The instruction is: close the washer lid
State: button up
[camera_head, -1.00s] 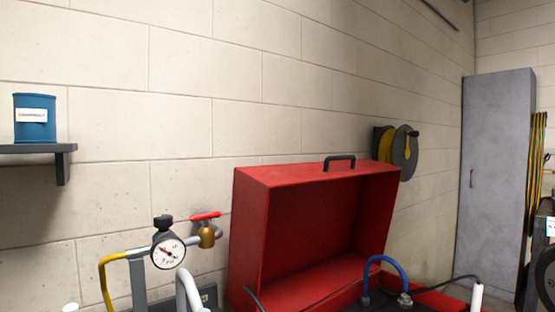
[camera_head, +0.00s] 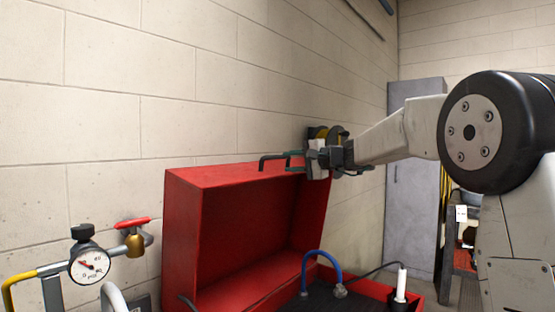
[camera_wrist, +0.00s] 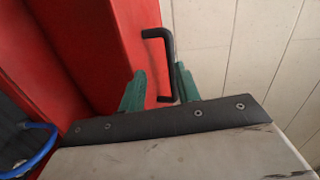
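The red washer lid (camera_head: 185,235) stands open, tilted up near the wall, with its hollow inside facing right. Its black bar handle (camera_head: 265,158) is on the top edge and also shows in the wrist view (camera_wrist: 157,33). My gripper (camera_head: 289,158) reaches in from the right at the handle. In the wrist view its two green fingers (camera_wrist: 160,69) are apart, with part of the handle between them. The fingers do not look closed on the handle; contact is unclear. The washer's dark basin with a blue hose (camera_head: 322,256) is partly cut off below.
A pressure gauge (camera_head: 89,265) and a red-handled valve (camera_head: 134,240) on pipes stand left of the lid. The block wall (camera_head: 110,110) is close behind it. A hose reel (camera_head: 335,132) hangs behind my gripper. A grey cabinet (camera_head: 405,220) stands at the right.

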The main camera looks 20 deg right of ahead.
aim_at(279, 158)
jog(key=shift+m+t, duration=0.6)
jog(key=w, duration=0.3)
jog(key=w+a, duration=0.1)
jog(key=w, duration=0.2)
jog(key=w+a, duration=0.1)
jog(key=w, duration=0.2)
jog(key=shift+w+a+r, duration=0.15)
jog(key=shift+w+r, duration=0.1)
jog(key=shift+w, duration=0.05)
grip_shut()
